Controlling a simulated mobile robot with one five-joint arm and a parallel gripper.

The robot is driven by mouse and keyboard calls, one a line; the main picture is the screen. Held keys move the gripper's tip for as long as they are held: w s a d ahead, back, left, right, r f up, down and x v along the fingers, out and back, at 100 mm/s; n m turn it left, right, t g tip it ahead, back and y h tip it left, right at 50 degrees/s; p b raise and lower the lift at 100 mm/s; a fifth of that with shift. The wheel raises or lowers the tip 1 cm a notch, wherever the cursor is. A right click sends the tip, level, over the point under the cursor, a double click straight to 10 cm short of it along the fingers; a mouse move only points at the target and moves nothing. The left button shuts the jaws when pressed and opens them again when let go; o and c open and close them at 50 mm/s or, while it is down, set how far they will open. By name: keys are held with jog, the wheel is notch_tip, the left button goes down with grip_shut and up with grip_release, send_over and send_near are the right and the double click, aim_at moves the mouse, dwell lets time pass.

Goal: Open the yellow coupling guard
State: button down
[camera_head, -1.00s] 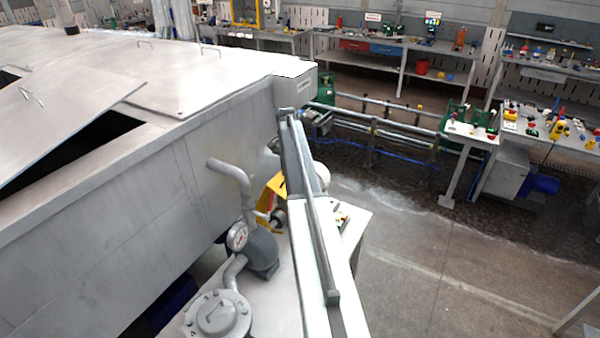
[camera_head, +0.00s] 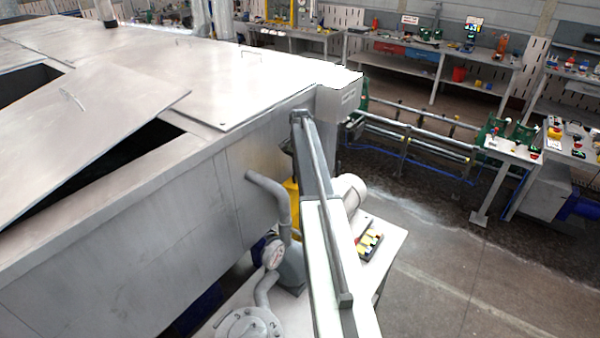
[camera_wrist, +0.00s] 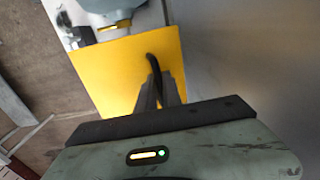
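The yellow coupling guard (camera_wrist: 115,72) shows in the wrist view as a flat yellow plate with a curved black handle (camera_wrist: 152,63). My gripper (camera_wrist: 163,85) is at the handle, its grey fingers close together with the handle between them. In the head view a narrow upright strip of the guard (camera_head: 292,205) shows between the bent pipe and my arm. My arm hides the rest of it, and the gripper's fingertips cannot be made out there.
A pale motor (camera_head: 348,192) stands right of my arm, beside a small control panel (camera_head: 370,241). The large grey tank (camera_head: 130,240) fills the left side.

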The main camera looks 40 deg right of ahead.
jog(key=shift+d, duration=0.35)
jog(key=c, duration=1.5)
grip_release()
